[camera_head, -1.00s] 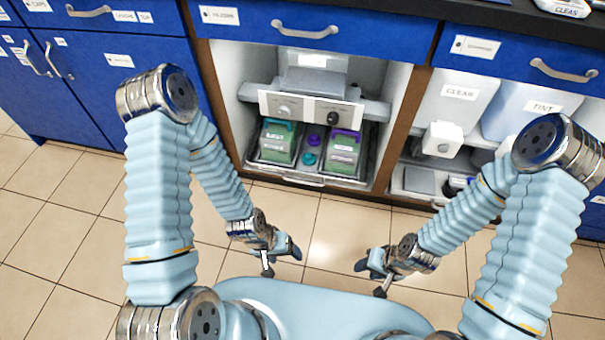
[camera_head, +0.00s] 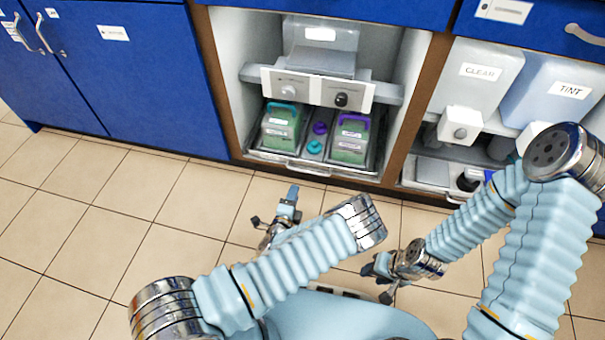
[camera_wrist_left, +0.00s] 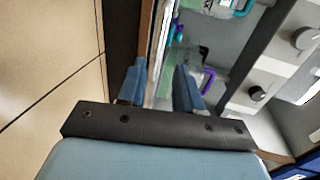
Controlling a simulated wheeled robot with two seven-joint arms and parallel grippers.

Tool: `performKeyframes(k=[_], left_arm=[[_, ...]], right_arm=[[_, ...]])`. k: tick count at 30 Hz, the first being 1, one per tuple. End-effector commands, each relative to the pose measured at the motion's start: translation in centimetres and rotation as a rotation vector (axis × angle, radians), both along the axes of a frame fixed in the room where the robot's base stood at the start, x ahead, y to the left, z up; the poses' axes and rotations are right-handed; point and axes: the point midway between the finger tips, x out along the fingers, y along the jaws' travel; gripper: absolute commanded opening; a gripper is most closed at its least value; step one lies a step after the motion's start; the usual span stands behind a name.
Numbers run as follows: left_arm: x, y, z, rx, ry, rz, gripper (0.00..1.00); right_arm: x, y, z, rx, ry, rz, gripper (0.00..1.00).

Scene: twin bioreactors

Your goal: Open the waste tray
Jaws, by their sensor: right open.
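The waste tray (camera_head: 262,158) sits inside the open lower bay of the middle cabinet, with its bar handle (camera_head: 305,170) at the front edge. It carries two green containers, one with a teal handle (camera_head: 281,127) and one with a purple handle (camera_head: 350,138). My left gripper (camera_head: 276,207) is in front of and below the tray, apart from the handle in the head view. In the left wrist view its two blue fingers (camera_wrist_left: 160,85) are spread, with the blurred tray front beyond them. My right gripper (camera_head: 377,284) is open and empty, low over the floor.
A panel with two knobs (camera_head: 317,90) hangs above the tray. Brown cabinet posts (camera_head: 411,108) flank the bay. Containers labelled clear (camera_head: 476,75) and tint (camera_head: 563,95) stand in the right bay. The tiled floor (camera_head: 150,235) is free at left.

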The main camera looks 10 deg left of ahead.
Motion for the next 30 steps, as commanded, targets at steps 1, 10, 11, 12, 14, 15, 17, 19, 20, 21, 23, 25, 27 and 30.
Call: performKeyframes(k=[1,10,11,12,14,15,17,19,20,21,23,25,27,30], left_arm=[[0.6,-0.1,-0.1,0.000,-0.004,-0.001,0.35],[6.8,-0.2,-1.6,-0.006,0.000,0.002,0.35],[7.5,-0.2,-1.7,-0.005,0.000,0.003,0.35],[8.3,-0.2,-1.9,-0.006,0.000,0.003,0.35],[9.5,-0.3,-2.2,-0.007,0.002,0.002,0.35],[10.2,-0.3,-2.3,-0.006,0.003,0.003,0.35],[11.1,-0.3,-2.5,-0.005,0.003,0.004,0.35],[11.9,-0.3,-2.6,-0.006,0.003,0.004,0.35],[12.2,-0.3,-2.7,-0.005,0.004,0.004,0.35],[12.4,-0.4,-2.7,-0.005,0.004,0.004,0.35],[12.8,-0.4,-2.7,-0.005,0.004,0.004,0.35],[12.9,-0.3,-2.7,-0.004,0.005,0.005,0.35],[12.9,-0.3,-2.7,-0.004,0.006,0.005,0.35],[12.9,-0.3,-2.7,-0.005,0.006,0.005,0.35]], right_arm=[[0.0,0.0,-0.1,0.000,0.000,0.000,0.43],[0.0,0.1,-1.2,0.003,0.002,0.002,0.43],[0.0,0.1,-1.3,0.003,0.002,0.002,0.43],[-0.1,0.1,-1.4,0.004,0.003,0.002,0.43],[-0.1,0.2,-1.6,0.005,0.004,0.003,0.43],[-0.1,0.2,-1.8,0.005,0.004,0.003,0.43],[-0.1,0.2,-1.9,0.005,0.004,0.003,0.43],[-0.1,0.2,-2.1,0.005,0.004,0.003,0.43],[-0.1,0.2,-2.1,0.005,0.004,0.003,0.43],[0.0,0.2,-2.1,0.005,0.003,0.002,0.43],[0.0,0.2,-2.2,0.005,0.003,0.002,0.43],[0.0,0.2,-2.2,0.005,0.003,0.002,0.43],[0.0,0.2,-2.1,0.005,0.003,0.002,0.43],[0.0,0.2,-2.1,0.005,0.003,0.002,0.43]])
